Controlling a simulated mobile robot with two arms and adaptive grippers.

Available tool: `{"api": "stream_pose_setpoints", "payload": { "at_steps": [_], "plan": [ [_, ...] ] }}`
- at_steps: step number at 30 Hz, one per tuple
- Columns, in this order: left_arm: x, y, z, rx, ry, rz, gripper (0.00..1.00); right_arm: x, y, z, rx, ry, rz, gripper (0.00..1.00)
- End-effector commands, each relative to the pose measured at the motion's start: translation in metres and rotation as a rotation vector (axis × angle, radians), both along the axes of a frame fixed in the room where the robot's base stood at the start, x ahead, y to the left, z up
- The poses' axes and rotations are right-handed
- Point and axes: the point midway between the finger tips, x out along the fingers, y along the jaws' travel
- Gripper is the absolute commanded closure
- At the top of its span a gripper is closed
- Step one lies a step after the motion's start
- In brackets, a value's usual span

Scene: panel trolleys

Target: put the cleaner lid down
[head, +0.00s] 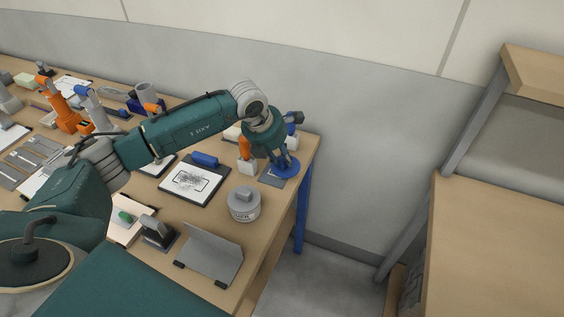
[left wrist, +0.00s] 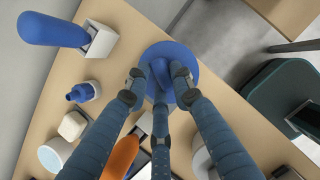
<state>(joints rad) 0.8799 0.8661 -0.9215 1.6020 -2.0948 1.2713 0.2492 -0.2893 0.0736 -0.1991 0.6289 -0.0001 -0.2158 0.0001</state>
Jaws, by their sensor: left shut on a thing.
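The cleaner lid is a blue round disc (head: 291,171) near the table's far right corner. My left gripper (head: 282,158) is above it, shut on its raised middle grip. In the left wrist view the lid (left wrist: 193,52) lies under the fingers (left wrist: 160,80), which close around its blue grip. A dark grey flat mat (head: 271,180) shows beside and partly under the lid. I cannot tell whether the lid touches the surface. A grey round tub (head: 243,206) with lettering on its side stands nearer on the table. My right gripper is not in view.
A clipboard with a drawing (head: 193,182) and a bent grey sheet stand (head: 211,256) are on the table (head: 225,280). A white block with an orange handle (head: 247,158) is close left of the gripper. Another wooden bench (head: 500,240) stands right, across a floor gap.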

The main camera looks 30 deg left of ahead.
Motion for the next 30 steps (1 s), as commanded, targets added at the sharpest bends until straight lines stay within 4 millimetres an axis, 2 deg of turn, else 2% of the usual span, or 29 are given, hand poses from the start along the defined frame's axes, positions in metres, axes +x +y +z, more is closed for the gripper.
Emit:
{"api": "stream_pose_setpoints", "payload": {
  "at_steps": [3, 6, 12, 24, 25, 27, 30],
  "plan": [
    [-0.002, 0.0, -0.02, 0.0, 0.006, 0.001, 1.0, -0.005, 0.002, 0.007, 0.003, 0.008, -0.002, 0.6],
    [-0.001, 0.0, -0.03, 0.001, 0.003, 0.001, 1.0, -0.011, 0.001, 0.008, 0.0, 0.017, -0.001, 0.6],
    [-0.001, 0.0, -0.034, 0.001, 0.002, 0.0, 1.0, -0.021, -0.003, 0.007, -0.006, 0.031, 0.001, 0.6],
    [-0.001, 0.0, -0.043, 0.001, 0.002, 0.0, 1.0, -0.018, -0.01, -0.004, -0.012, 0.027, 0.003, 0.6],
    [-0.001, 0.0, -0.041, 0.001, 0.002, 0.0, 0.71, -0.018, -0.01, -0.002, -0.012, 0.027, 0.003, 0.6],
    [-0.001, 0.0, -0.041, 0.001, 0.002, 0.0, 0.58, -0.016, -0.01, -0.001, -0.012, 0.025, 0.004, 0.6],
    [-0.001, 0.0, -0.042, 0.001, 0.003, 0.0, 0.58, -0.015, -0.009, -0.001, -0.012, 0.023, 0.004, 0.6]
  ]
}}
